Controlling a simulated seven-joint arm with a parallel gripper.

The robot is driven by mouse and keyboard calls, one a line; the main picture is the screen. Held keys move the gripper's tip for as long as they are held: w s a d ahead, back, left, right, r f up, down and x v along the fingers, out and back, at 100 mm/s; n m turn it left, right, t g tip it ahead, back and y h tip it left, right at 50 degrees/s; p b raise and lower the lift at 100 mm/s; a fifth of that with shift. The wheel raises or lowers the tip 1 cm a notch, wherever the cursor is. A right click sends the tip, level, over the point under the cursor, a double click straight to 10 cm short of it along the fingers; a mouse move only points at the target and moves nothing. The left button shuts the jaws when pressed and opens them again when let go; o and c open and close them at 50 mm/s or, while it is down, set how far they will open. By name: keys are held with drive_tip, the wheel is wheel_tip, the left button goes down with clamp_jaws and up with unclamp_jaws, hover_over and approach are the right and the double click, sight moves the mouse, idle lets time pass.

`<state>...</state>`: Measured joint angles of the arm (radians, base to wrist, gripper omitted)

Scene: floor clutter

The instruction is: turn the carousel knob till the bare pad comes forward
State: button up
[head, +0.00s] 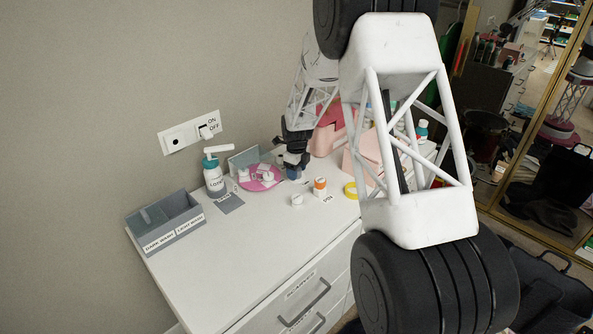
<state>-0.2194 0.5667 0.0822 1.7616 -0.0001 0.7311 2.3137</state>
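The carousel (258,186) is a pink-magenta disc on the white dresser top, in front of an upright grey panel (243,159). Several small white pieces stand on it. A bare pad cannot be told apart at this size. My gripper (293,170) is dark and points down just right of the carousel. A small blue part (293,174) shows at its tips; I cannot tell whether this is the knob or part of the gripper. Whether the fingers are open or shut is too small to see.
A lotion pump bottle (213,175) stands left of the carousel, near a grey two-part bin (166,222). A white cap (297,200), an orange-and-white bottle (320,187) and a yellow ring (351,190) lie to the right. The dresser's front left is clear.

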drive_tip(key=c, duration=0.7)
drive_tip(key=shift+c, duration=0.2)
